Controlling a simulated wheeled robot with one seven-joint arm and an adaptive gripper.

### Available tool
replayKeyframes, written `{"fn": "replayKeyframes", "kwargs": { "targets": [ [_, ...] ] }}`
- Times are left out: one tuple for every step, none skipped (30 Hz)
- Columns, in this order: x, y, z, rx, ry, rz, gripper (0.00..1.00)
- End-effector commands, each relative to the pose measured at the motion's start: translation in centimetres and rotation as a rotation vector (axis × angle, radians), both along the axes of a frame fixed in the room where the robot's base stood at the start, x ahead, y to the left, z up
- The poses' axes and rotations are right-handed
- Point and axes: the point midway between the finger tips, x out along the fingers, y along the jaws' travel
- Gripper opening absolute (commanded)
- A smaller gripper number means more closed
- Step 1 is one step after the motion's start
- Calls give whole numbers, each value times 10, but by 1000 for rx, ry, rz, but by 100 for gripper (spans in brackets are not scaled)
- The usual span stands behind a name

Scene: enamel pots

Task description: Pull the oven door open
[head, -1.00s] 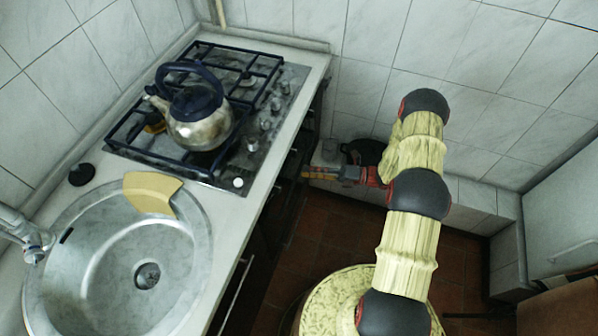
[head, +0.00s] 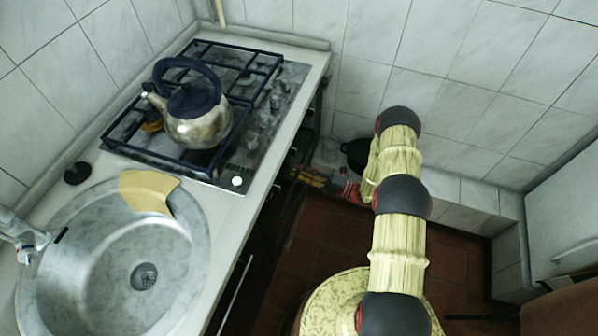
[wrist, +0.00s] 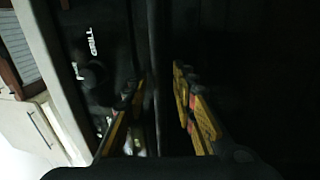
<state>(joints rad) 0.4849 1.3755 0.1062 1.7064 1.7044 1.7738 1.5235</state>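The oven is built in under the hob, and its dark front (head: 292,165) shows only as a narrow, steep strip in the head view. In the wrist view, a black panel with the word GRILL (wrist: 92,42) is at the upper left. A dark upright bar or edge (wrist: 155,50) runs between my fingers; I cannot tell for sure that it is the door handle. My gripper (wrist: 158,90) is open, with yellow fingers on either side of that bar and a gap between them. In the head view, my gripper (head: 312,179) is low beside the oven front. Whether the door is ajar is too dark to tell.
A kettle (head: 198,126) stands on the hob (head: 262,115). A dark pot (head: 357,153) is by the tiled back wall, behind my arm. Brown floor (head: 310,240) is clear beside the counter.

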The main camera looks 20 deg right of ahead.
Motion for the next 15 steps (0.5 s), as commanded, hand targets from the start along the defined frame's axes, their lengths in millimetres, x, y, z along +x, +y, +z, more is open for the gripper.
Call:
{"fn": "replayKeyframes", "kwargs": {
  "targets": [
    [2, 2, 0, 0, 0, 0, 27],
    [2, 3, 1, 0, 0, -1, 27],
    [2, 3, 1, 0, 0, -1, 27],
    [3, 4, 1, 0, 0, -1, 27],
    [3, 4, 1, 0, 0, -1, 27],
    [3, 4, 1, 0, 0, -1, 27],
    [3, 4, 1, 0, 0, -1, 27],
    [3, 4, 1, 0, 0, -1, 27],
    [3, 4, 1, 0, 0, -1, 27],
    [3, 4, 1, 0, 0, -1, 27],
    [3, 4, 1, 0, 0, -1, 25],
    [3, 4, 1, 0, 0, -1, 23],
    [3, 4, 1, 0, 0, -1, 21],
    [3, 4, 1, 0, 0, -1, 19],
    [3, 4, 1, 0, 0, -1, 17]
  ]
}}
